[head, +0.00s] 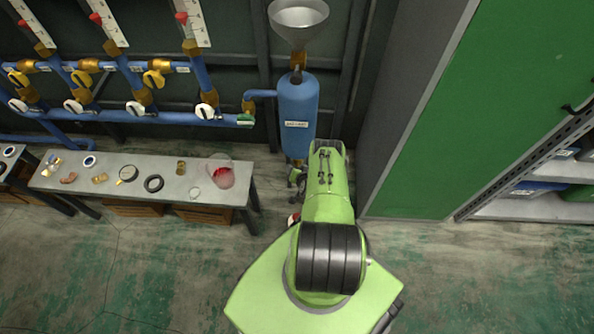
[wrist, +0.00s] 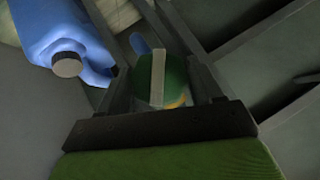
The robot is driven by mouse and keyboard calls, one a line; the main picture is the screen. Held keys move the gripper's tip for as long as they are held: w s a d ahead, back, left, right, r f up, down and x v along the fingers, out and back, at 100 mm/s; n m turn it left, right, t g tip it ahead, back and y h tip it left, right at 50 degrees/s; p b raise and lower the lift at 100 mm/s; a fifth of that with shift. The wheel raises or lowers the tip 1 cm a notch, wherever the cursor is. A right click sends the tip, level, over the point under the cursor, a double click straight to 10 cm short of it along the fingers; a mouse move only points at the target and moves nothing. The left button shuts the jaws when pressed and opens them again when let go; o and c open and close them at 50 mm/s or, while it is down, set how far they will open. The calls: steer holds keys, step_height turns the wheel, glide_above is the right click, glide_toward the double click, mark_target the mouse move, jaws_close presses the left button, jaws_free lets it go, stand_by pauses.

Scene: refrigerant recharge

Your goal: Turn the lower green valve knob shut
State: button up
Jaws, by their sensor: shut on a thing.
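In the wrist view, a round green valve knob (wrist: 174,88) with a pale bar across its face sits between the two fingers of my gripper (wrist: 160,72). The fingers are shut on it from both sides. The bar runs almost straight up and down the picture, and a bit of yellow shows at the knob's lower right edge. In the head view my green arm covers the lower knob and most of my gripper, at the foot of the blue tank (head: 297,105). Another green knob (head: 245,120) shows higher up, at the right end of the blue pipe.
In the head view, a metal bench (head: 130,192) with small parts and a red-filled beaker (head: 220,172) stands left. A green cabinet (head: 450,120) stands right.

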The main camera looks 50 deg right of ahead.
steer(key=shift+s+m+t+y, duration=0.1)
steer(key=shift+m+t+y, duration=0.2)
steer(key=shift+m+t, duration=0.25)
steer(key=o, duration=1)
steer(key=shift+p+v, duration=2.6)
steer(key=shift+v, duration=5.25)
